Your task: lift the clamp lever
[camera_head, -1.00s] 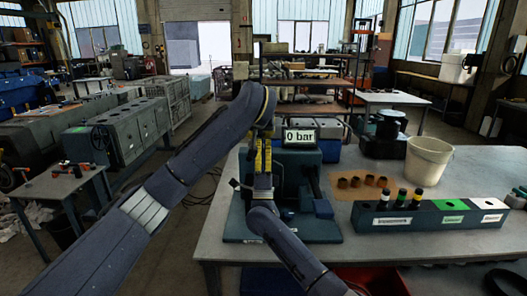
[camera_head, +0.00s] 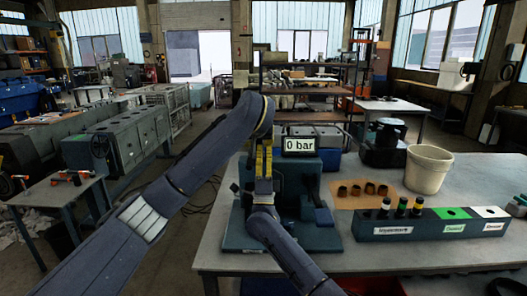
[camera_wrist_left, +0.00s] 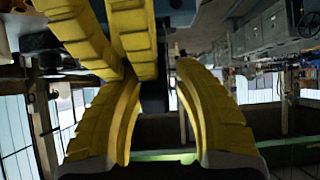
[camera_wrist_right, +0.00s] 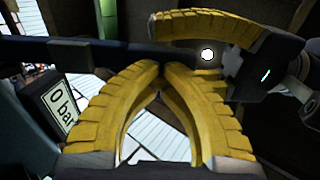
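The teal test stand (camera_head: 330,158) with a "0 bar" display (camera_head: 300,144) stands on the bench. My left gripper (camera_head: 263,165) points down in front of it. In the left wrist view its yellow fingertips (camera_wrist_left: 155,70) are apart, with something dark behind the gap. My right gripper (camera_wrist_right: 161,72) comes from below, close to the left one. Its fingertips meet or nearly meet in the right wrist view, in front of a dark bar (camera_wrist_right: 100,54). I cannot tell whether this bar is the clamp lever or whether the fingers grip it. My grippers cover much of the stand's front.
A dark rack (camera_head: 430,224) with several nozzles stands on the bench (camera_head: 400,258) at right. Several brown caps lie on a tan mat (camera_head: 346,202). A white bucket (camera_head: 428,170) is behind. The bench front right is clear.

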